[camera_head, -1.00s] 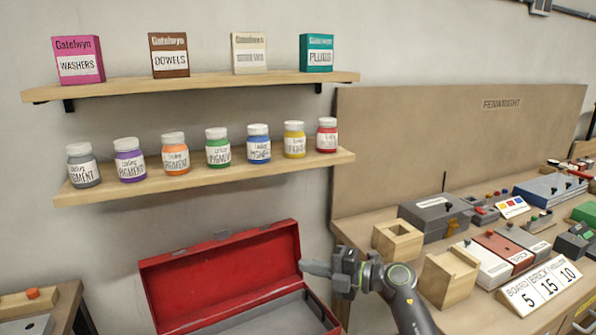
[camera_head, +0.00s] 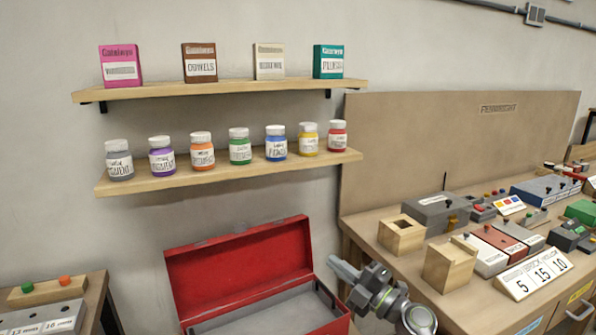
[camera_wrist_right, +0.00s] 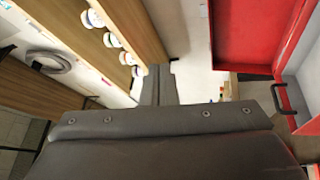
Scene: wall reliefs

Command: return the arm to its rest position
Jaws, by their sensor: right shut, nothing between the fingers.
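My right gripper (camera_head: 345,270) is in front of the open red toolbox (camera_head: 240,262), near the box's right end, in the head view. Its fingers are closed together and hold nothing. In the right wrist view the shut fingers (camera_wrist_right: 158,85) point away from the camera, with the red toolbox (camera_wrist_right: 240,40) to their right. My right arm comes in from the lower right of the head view. My left gripper is not in view.
A workbench (camera_head: 400,265) with wooden blocks, boxes and a number sign stands close on the right. Two wall shelves (camera_head: 235,172) hold pigment jars and small boxes. A small table (camera_head: 85,295) is at lower left. The wall between shelves and toolbox is clear.

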